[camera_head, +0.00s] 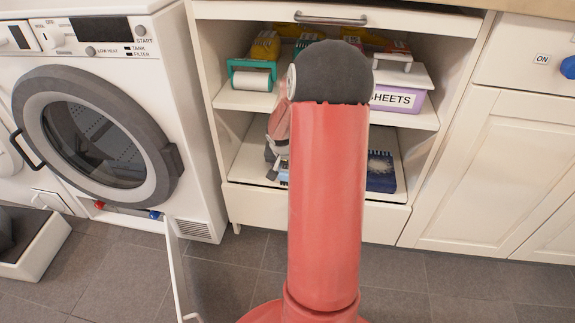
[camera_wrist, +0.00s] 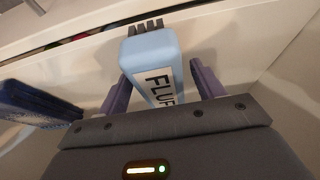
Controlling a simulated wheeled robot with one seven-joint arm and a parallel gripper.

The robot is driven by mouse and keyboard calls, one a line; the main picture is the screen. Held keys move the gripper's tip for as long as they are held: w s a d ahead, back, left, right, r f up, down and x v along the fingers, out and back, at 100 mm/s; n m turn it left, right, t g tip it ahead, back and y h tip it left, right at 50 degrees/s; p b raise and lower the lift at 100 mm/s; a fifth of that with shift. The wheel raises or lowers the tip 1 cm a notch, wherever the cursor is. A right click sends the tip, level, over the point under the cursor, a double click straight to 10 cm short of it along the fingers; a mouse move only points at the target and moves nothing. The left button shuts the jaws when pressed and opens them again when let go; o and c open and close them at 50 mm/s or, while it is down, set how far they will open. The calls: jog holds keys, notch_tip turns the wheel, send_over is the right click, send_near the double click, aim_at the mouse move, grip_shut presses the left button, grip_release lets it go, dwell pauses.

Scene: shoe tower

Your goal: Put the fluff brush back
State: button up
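The fluff brush (camera_wrist: 150,55) is light blue, with dark bristles at its end and a white label reading "FLUF", the rest cut off. It lies between the two grey-purple fingers of my gripper (camera_wrist: 158,70) in the wrist view. A narrow gap shows between the brush and the right finger; contact on the left is hard to tell. The fingers look spread around it. In the head view a bit of light blue (camera_head: 283,176) shows low in the cabinet beside my red arm, which hides most of the gripper and brush.
A dark blue item (camera_head: 380,170) sits on the cabinet's lower shelf (camera_head: 248,165) and also shows in the wrist view (camera_wrist: 35,105). The upper shelf (camera_head: 240,101) holds a teal-framed roll (camera_head: 252,76) and a purple "SHEETS" box (camera_head: 402,98). A washing machine (camera_head: 110,120) stands left.

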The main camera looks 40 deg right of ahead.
jog(key=shift+r+p, duration=0.3)
jog(key=shift+r, duration=0.15)
jog(key=p+v, duration=0.1)
jog(key=v, duration=0.6)
jog(key=shift+a+r+p, duration=0.1)
jog(key=shift+a+p, duration=0.1)
jog(key=shift+p, duration=0.2)
jog(key=s+a+r+n, duration=0.3)
jog(key=s+a+r, duration=0.1)
jog(key=a+r, duration=0.65)
jog(key=s+a+r+n+t+y, duration=0.2)
jog(key=s+a+r+n, duration=0.3)
jog(key=s+a, duration=0.9)
jog(key=shift+s+a+n+t+y, duration=0.35)
jog(key=shift+a+n+y, duration=0.5)
jog(key=shift+a, duration=0.4)
jog(key=shift+r, duration=0.2)
